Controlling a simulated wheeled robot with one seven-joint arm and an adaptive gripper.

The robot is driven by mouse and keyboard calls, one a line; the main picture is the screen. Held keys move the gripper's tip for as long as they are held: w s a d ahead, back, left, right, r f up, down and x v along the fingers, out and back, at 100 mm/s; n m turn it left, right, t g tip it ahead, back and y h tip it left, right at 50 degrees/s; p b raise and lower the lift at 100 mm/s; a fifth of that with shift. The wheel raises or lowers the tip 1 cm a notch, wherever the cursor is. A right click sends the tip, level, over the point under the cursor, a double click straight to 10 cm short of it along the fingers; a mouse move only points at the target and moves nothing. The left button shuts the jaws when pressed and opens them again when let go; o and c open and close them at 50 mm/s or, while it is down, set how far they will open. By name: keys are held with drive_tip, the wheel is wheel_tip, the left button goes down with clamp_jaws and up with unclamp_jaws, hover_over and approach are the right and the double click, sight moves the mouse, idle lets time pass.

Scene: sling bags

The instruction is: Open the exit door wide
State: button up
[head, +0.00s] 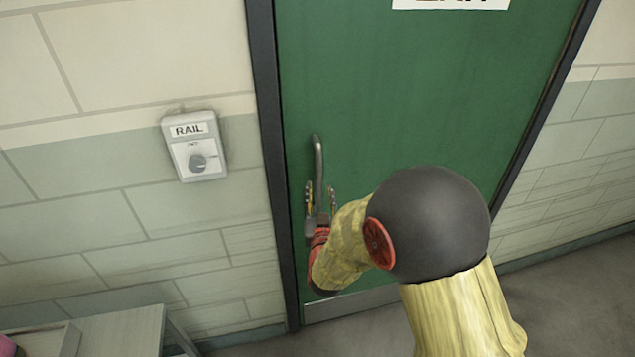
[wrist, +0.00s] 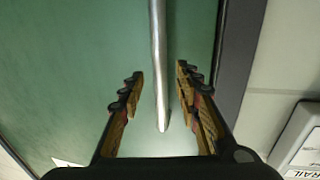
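The green exit door (head: 420,90) stands shut in its dark frame, with part of a white sign at its top. Its upright metal pull handle (head: 318,160) is near the door's left edge in the head view. My gripper (head: 320,190) is at the lower part of the handle. In the wrist view the handle (wrist: 158,60) runs down between the two open fingers of my gripper (wrist: 158,90), with a gap on each side. Neither finger visibly touches it. My arm hides the lower middle of the door in the head view.
A grey box labelled RAIL (head: 195,146) with a dial is on the wall left of the door. A grey table (head: 120,330) stands at the lower left, with a tray and something pink on it. Bare floor (head: 570,290) shows at the lower right.

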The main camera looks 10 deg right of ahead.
sight(319, 184)
drive_tip(key=shift+w+d+b, duration=0.15)
drive_tip(key=shift+w+d, duration=0.1)
drive_tip(key=shift+w, duration=1)
drive_tip(key=shift+w+d+b, duration=0.15)
drive_tip(key=shift+w+d, duration=0.1)
drive_tip(key=shift+w, duration=1)
drive_tip(key=c, duration=0.3)
clamp_jaws()
